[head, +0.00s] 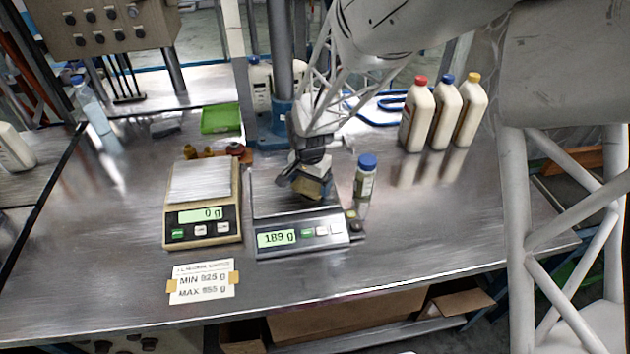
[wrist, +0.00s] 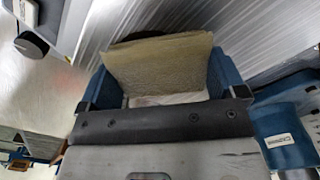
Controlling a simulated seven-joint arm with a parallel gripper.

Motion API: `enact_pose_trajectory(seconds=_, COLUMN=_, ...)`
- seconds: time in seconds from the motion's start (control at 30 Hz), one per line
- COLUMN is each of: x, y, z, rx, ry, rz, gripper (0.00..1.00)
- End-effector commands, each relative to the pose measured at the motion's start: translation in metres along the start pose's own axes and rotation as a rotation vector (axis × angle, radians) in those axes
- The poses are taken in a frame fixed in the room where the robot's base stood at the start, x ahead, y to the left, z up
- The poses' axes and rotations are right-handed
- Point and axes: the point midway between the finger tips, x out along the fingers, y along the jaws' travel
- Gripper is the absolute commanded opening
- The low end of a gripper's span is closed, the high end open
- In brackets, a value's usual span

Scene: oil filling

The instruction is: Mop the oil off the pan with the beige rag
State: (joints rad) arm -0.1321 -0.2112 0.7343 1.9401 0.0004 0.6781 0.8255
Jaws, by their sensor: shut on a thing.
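The beige rag (wrist: 160,62) is pinched between the blue fingertips of my gripper (wrist: 165,75) in the wrist view. In the head view the rag shows as a small tan block (head: 311,186) under my gripper (head: 310,172). The gripper is over the metal pan (head: 270,203) of the right-hand scale (head: 302,235), whose display reads 189 g. The rag hides part of the pan. I cannot make out any oil on it, nor tell for sure whether the rag touches the pan.
A second scale (head: 202,203) reading 0 g stands to the left. A blue-capped bottle (head: 366,178) stands close on the right. Several white bottles (head: 442,115) are farther back right. A green tray (head: 220,118) and a paper label (head: 204,282) lie on the table.

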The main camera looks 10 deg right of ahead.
Motion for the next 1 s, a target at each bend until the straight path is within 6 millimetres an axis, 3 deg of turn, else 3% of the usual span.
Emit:
enact_pose_trajectory(seconds=0.4, x=0.0, y=-0.027, z=0.022, rx=-0.001, ry=0.0, rz=0.0, gripper=0.71)
enact_pose_trajectory(seconds=0.77, x=0.0, y=-0.025, z=0.021, rx=0.0, ry=0.0, rz=0.0, gripper=0.71)
enact_pose_trajectory(seconds=1.0, x=0.0, y=-0.012, z=0.01, rx=0.002, ry=0.0, rz=0.0, gripper=0.71)
